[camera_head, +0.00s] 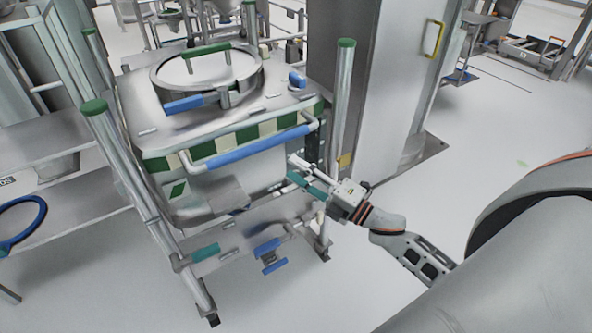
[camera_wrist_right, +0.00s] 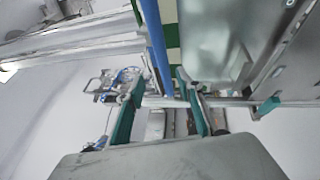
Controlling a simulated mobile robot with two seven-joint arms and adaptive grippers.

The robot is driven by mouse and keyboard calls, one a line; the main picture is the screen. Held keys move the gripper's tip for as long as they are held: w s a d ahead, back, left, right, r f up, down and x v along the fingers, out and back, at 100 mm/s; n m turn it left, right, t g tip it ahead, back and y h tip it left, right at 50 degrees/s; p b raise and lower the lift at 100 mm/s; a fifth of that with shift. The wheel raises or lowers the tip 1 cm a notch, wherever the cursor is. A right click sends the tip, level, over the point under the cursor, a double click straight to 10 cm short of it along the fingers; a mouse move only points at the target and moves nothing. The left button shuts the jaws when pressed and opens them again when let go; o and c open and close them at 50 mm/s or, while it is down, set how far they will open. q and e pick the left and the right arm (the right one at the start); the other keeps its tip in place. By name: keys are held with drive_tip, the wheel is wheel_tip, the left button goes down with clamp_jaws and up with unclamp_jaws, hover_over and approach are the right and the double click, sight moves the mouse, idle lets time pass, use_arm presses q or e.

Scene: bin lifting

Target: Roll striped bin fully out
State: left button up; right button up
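The striped bin (camera_head: 225,165) is a metal container with a green-and-white chequered band. It stands inside a metal frame with green-capped posts (camera_head: 344,95). A blue-gripped handle bar (camera_head: 247,149) runs across its front and also shows in the right wrist view (camera_wrist_right: 157,45). My right gripper (camera_head: 294,171) is at the bin's front right corner, below the bar's right end. In the right wrist view, its two teal fingers (camera_wrist_right: 159,80) are apart. A metal bar shows across the space near them; I cannot tell whether they touch it. My left gripper is not in view.
A metal shelf with a blue ring (camera_head: 22,222) stands to the left. A steel column (camera_head: 395,95) rises just behind the bin on the right. A low blue-gripped part (camera_head: 270,252) shows at the frame's front. The floor right of the frame is clear.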

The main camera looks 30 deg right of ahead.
sight(268, 148)
drive_tip(key=shift+w+d+f+b+x, duration=0.15)
drive_tip(key=shift+d+x, duration=0.1)
drive_tip(key=shift+x, duration=1.8)
drive_tip(key=shift+w+d+f+b+x, duration=0.1)
drive_tip(key=shift+d+x, duration=0.15)
drive_tip(key=shift+x, duration=1.85)
drive_tip(key=shift+w+d+f+b+x, duration=0.1)
drive_tip(key=shift+w+d+b+x, duration=0.1)
drive_tip(key=shift+x, duration=1.85)
clamp_jaws()
drive_tip(key=shift+s, duration=0.15)
